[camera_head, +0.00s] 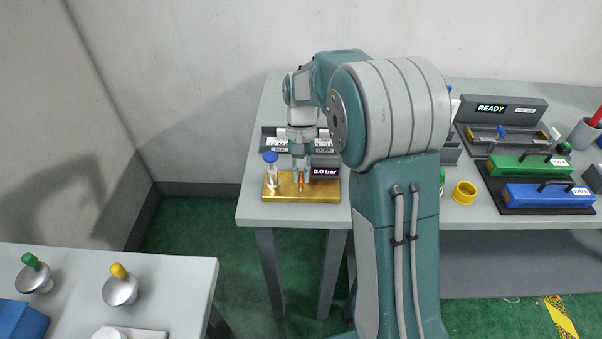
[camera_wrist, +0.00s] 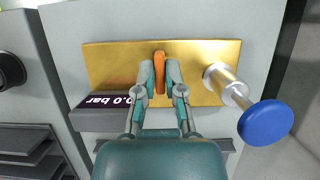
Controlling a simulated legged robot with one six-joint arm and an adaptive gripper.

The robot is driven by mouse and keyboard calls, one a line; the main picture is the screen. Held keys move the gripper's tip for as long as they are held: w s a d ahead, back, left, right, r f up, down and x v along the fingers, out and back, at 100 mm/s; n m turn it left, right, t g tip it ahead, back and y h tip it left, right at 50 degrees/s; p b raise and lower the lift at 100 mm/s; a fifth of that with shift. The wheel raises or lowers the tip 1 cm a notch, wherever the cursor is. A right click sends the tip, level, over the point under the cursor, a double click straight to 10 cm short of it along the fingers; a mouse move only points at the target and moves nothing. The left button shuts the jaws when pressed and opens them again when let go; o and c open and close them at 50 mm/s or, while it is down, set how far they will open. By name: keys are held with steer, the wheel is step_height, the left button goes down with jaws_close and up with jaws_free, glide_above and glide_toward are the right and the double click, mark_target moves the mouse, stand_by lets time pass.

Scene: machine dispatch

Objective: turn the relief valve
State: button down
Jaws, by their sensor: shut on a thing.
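The relief valve shows as an orange lever (camera_wrist: 160,72) on a brass plate (camera_wrist: 108,62) in the wrist view. In the head view the orange lever (camera_head: 301,181) stands on the brass plate (camera_head: 327,190) near the table's left front. My gripper (camera_wrist: 160,82) is shut on the orange lever, with one finger on each side of it. The lever runs in line with my fingers in the wrist view. A display (camera_head: 324,171) beside the plate reads 0.0 bar. A blue-capped metal post (camera_wrist: 264,122) stands on the same plate, apart from my gripper.
Green (camera_head: 527,165) and blue (camera_head: 546,195) boxes with handles lie on a dark tray at the right. A yellow ring (camera_head: 464,192) sits near the table's front edge. A READY panel (camera_head: 491,108) stands behind. A second table (camera_head: 187,275) at lower left holds capped knobs.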

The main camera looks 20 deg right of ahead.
steer(key=shift+w+r, duration=0.1)
steer(key=shift+w, duration=0.1)
steer(key=c, duration=0.7)
jaws_free()
steer(key=shift+c, duration=0.2)
steer(key=v, duration=1.1)
steer(key=shift+r, duration=0.4)
steer(key=shift+w, duration=0.1)
